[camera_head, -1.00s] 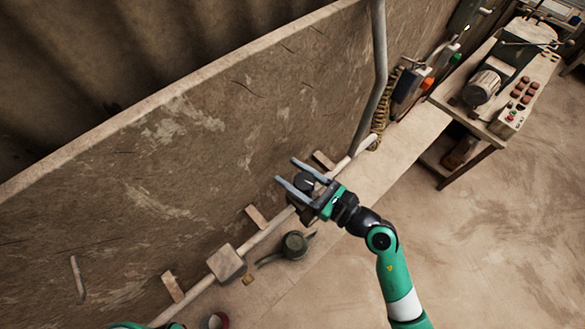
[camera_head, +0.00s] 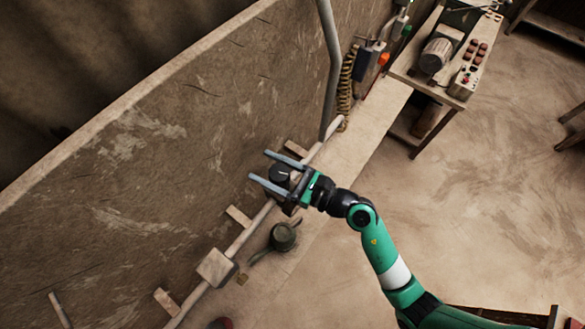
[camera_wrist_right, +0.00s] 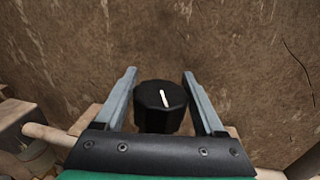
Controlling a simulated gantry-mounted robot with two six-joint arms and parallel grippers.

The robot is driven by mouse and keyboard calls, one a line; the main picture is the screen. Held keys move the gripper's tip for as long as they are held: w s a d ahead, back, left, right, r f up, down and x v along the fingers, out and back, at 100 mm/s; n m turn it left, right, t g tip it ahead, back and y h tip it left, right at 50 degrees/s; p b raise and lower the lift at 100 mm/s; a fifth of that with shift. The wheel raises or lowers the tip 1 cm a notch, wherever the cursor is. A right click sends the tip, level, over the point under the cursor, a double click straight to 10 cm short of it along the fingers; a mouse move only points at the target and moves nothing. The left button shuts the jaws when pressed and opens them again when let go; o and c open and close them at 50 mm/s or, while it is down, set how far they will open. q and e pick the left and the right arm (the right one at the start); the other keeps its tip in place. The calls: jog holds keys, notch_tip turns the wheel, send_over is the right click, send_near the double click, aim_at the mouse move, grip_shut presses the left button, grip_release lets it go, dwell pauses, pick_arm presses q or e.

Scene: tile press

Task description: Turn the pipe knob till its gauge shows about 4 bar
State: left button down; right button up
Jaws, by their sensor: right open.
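The black pipe knob (camera_head: 279,173) sits on the pale pipe (camera_head: 240,242) along the wall. My right gripper (camera_head: 260,165) is open, with its two grey fingers on either side of the knob. In the right wrist view the knob (camera_wrist_right: 160,108) stands between the spread fingers (camera_wrist_right: 159,74), with a visible gap on each side. Its white pointer line is near upright, leaning slightly left at the top. I cannot make out a gauge or its reading in either view. My left gripper is not in view.
A pale box (camera_head: 215,267) sits on the pipe at lower left. A grey upright pipe (camera_head: 331,70) rises beyond the knob. A workbench (camera_head: 455,85) stands at upper right.

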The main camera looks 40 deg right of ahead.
aim_at(289, 178)
jog(key=b+v, duration=0.1)
jog(key=v, duration=0.9)
jog(key=shift+s+d+b, duration=0.15)
jog(key=shift+s+b, duration=0.2)
jog(key=shift+s+d, duration=0.1)
jog(key=shift+s, duration=0.3)
